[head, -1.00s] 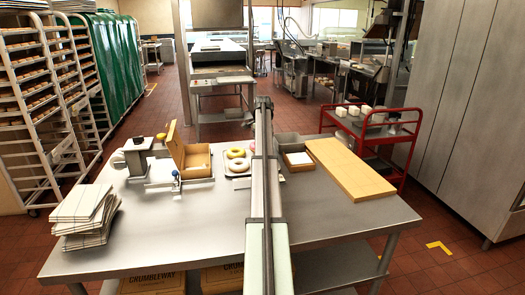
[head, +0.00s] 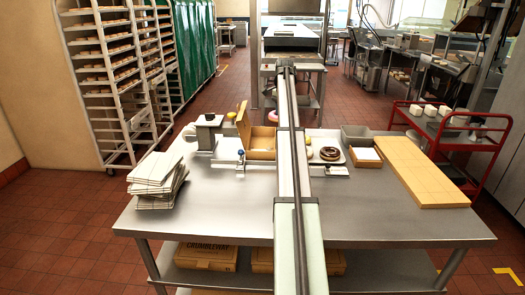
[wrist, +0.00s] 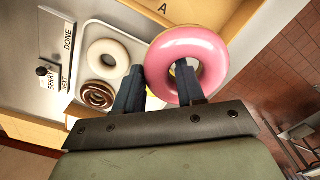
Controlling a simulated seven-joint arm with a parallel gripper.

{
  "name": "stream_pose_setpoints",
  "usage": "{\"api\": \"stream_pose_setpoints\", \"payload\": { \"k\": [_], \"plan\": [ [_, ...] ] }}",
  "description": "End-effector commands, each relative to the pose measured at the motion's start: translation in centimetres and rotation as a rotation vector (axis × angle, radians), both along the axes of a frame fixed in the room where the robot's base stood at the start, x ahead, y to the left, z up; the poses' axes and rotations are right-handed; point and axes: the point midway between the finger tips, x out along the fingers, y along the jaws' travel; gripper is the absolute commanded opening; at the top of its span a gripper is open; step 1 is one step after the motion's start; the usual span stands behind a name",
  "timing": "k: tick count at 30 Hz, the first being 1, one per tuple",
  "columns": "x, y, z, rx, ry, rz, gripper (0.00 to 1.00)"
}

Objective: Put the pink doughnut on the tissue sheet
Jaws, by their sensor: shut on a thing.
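The pink doughnut (wrist: 207,45) is held in my gripper (wrist: 160,88) in the wrist view. One finger passes into its hole and the other presses outside its ring. In the head view a piece of the pink doughnut (head: 273,116) shows beside my arm, above the back of the open cardboard box (head: 257,154); my arm hides my fingers there. A white sheet (head: 366,154), perhaps the tissue, lies in a tan holder right of the tray. I cannot tell whether it is the tissue sheet.
A metal tray (head: 330,161) holds a white doughnut (wrist: 107,53) and a chocolate doughnut (head: 330,153). A grey bin (head: 357,136) and a tan board (head: 420,172) stand to the right. The table's front is clear.

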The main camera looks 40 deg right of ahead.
Motion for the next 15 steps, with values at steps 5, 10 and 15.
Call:
{"api": "stream_pose_setpoints", "payload": {
  "k": [5, 10, 15],
  "plan": [
    [1.4, 6.8, 0.6, -0.001, -0.001, 0.065, 0.09],
    [0.0, 10.4, 0.6, -0.001, 0.000, 0.092, 0.09],
    [-1.4, 11.3, 0.2, 0.000, 0.000, 0.098, 0.09]
  ]
}}
